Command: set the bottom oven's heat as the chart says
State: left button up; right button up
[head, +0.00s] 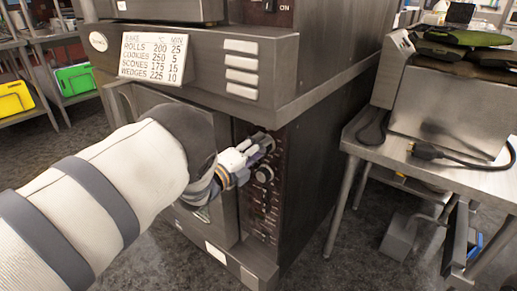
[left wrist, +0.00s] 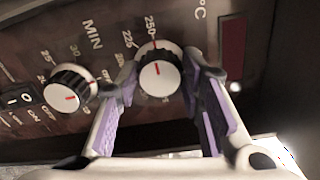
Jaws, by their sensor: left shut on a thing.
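The heat chart (head: 153,58) is on the front of the upper oven's base and reads rolls 200/25, cookies 250/5, scones 175/15, wedges 225/10. The bottom oven (head: 218,212) has a dark control panel on its right. My left gripper (head: 253,153) is shut on its upper knob, the °C knob, which shows between the purple-padded fingers in the left wrist view (left wrist: 160,76). A red mark shows on the knob face; 250 and 225 stand just above it. The rest of its scale is largely hidden. My right gripper is out of view.
The MIN knob (left wrist: 72,88) sits beside my left finger; it also shows below my gripper in the head view (head: 264,174). An ON/OFF switch (left wrist: 18,99) is farther left. A metal table (head: 440,170) with an appliance stands right of the ovens.

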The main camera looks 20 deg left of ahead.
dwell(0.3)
pick_arm(q)
jog(key=o, duration=1.2)
jog(key=shift+c, duration=0.2)
jog(key=v, duration=1.2)
jog(key=shift+r, duration=0.1)
